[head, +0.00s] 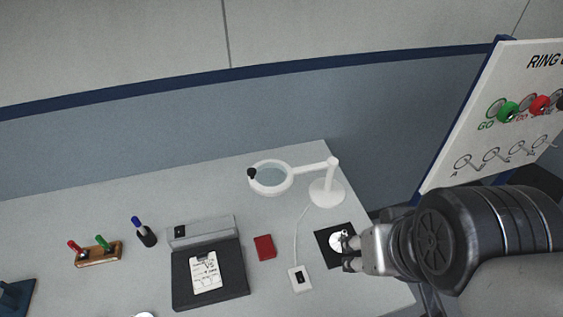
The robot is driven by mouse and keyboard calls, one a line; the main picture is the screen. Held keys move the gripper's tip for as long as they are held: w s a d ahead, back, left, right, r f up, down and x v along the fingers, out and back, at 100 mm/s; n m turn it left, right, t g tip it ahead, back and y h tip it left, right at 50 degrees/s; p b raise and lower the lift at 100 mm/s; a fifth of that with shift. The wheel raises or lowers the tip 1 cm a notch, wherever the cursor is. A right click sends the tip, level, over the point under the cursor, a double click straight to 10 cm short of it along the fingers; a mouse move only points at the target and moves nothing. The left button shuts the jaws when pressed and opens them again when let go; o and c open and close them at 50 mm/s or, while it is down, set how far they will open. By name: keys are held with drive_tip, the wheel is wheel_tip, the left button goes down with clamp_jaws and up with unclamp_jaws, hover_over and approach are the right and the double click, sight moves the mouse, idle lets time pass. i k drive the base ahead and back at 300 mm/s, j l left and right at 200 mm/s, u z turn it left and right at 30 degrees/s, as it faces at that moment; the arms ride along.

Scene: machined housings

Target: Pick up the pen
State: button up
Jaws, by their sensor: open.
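A pen-like item with a blue top and a white band (137,222) stands in a small dark cup (147,238) on the left half of the table; its lower part is hidden in the cup. I take it to be the pen, but it is small in view. My gripper (349,250) is at the right, far from the cup, over or beside a black square pad (323,239) with a small white round piece (337,241). Its fingers are apart and I see nothing held. Whether it touches the pad is unclear.
A wooden stand (84,260) with red- and green-topped items is left of the cup. A grey-and-black device with a paper label (226,284), a red block (264,247), a white switch box (300,279) and a magnifier lamp (327,192) lie between. A sign board (480,130) stands right.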

sight(135, 220)
drive_tip(key=j+u, duration=1)
drive_tip(key=j, duration=0.25)
